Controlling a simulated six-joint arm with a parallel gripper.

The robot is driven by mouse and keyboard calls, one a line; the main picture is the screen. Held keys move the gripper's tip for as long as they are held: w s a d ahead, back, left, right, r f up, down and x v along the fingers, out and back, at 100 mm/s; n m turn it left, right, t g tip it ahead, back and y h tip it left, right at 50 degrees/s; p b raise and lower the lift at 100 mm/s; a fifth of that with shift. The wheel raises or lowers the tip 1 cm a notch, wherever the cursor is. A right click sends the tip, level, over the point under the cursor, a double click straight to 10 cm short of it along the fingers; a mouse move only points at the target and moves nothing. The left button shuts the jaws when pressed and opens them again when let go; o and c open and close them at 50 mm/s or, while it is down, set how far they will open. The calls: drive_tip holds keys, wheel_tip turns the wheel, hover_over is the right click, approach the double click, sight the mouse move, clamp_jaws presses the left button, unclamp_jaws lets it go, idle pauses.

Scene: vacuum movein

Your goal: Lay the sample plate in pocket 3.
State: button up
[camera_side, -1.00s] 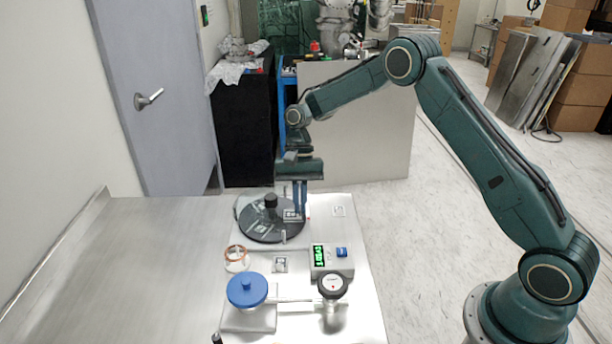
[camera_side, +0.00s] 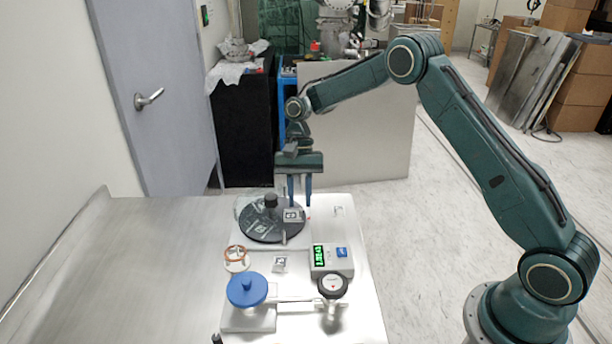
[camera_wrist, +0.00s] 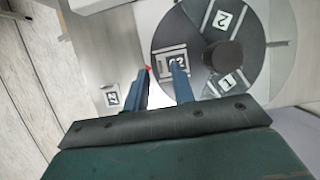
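The sample plate, a small grey square with a black-and-white marker, appears to lie on the dark round disc (camera_side: 252,229) at its right side; the plate (camera_side: 292,215) also shows in the wrist view (camera_wrist: 176,62). The wrist view shows labels 2 (camera_wrist: 222,20) and 1 (camera_wrist: 228,82) on the disc (camera_wrist: 190,22); no label 3 is readable. My gripper (camera_side: 300,204) is above the plate with its fingers apart and empty. In the wrist view the gripper (camera_wrist: 159,70) shows a clear gap between its fingers. The exact seating of the plate is too small to tell.
A dark knob (camera_side: 270,200) stands at the disc's centre. The table's left side (camera_side: 150,265) is clear.

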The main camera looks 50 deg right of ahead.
drive_tip(key=shift+v, duration=2.85)
drive_tip(key=shift+r, duration=0.1)
drive_tip(key=s+a+r+n+t, duration=0.2)
drive_tip(key=s+a+r, duration=0.1)
drive_tip(key=s+r, duration=0.5)
drive_tip(key=s+a+r+n+t, duration=0.25)
drive_tip(key=s+r, duration=0.35)
drive_tip(key=r, duration=0.4)
drive_tip(key=s+d+f+n+t+h, duration=0.1)
drive_tip(key=s+d+n+t, duration=0.1)
drive_tip(key=s, duration=0.8)
drive_tip(key=s+d+f+n+t+h, duration=0.1)
drive_tip(key=s+d+n+t+h, duration=0.1)
drive_tip(key=s, duration=0.7)
drive_tip(key=shift+s+d+f, duration=0.2)
drive_tip(key=shift+s, duration=0.2)
